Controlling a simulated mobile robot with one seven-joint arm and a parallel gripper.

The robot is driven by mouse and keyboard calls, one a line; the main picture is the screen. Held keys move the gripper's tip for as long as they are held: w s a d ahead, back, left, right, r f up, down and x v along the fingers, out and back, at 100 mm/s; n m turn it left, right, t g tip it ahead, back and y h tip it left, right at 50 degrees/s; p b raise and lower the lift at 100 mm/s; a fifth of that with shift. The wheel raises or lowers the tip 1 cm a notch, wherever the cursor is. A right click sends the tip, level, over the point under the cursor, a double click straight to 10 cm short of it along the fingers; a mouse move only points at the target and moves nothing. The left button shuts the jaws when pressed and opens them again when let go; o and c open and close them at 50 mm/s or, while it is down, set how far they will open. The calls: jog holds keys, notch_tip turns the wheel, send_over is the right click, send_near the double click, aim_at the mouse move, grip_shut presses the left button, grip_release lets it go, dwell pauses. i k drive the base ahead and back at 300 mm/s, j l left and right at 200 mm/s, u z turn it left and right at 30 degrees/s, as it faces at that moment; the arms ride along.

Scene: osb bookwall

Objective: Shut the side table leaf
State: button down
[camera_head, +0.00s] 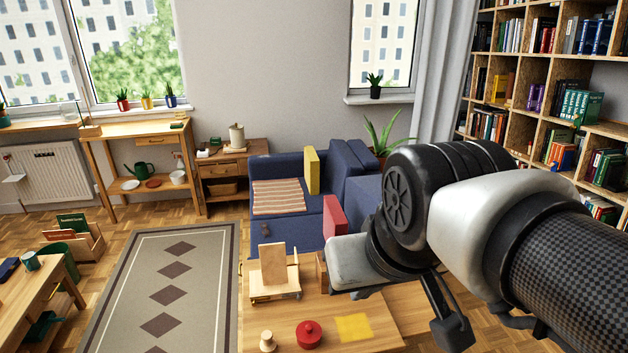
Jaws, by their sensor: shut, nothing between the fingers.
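The small wooden side table (229,172) stands left of the blue sofa, with a drawer front and an open shelf below. I cannot make out a separate leaf on it. A taller wooden table (140,130) stands under the window, with a small raised piece at its left end. My arm comes in from the right, in front of the sofa and the low table. My gripper (452,332) is shut and empty at the lower right, partly hidden by my own arm, and well away from the side table.
The low wooden table (380,318) in front bears a wooden stand (273,268), a red lidded pot (309,334) and a yellow cloth (353,327). The blue sofa (285,228) is behind it. A bookcase (540,90) lines the right. The patterned rug (165,285) is clear.

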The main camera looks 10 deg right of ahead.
aim_at(411, 310)
jog(key=k+l+u, duration=0.15)
jog(key=k+l, duration=0.15)
jog(key=l, duration=0.15)
jog(key=k+l+u, duration=0.1)
jog(key=k+l, duration=0.2)
jog(key=l+u, duration=0.15)
jog(key=l, duration=0.45)
jog(key=k+l+u, duration=0.15)
jog(key=l, duration=0.45)
jog(key=i+l+u, duration=0.1)
jog(key=l, duration=0.25)
jog(key=i+l+u, duration=0.1)
jog(key=l, duration=0.3)
jog(key=i+l+u, duration=0.1)
jog(key=l, duration=0.3)
jog(key=i+l, duration=0.1)
jog(key=l, duration=0.2)
jog(key=i+l+u, duration=0.1)
jog(key=l, duration=0.5)
jog(key=k, duration=0.15)
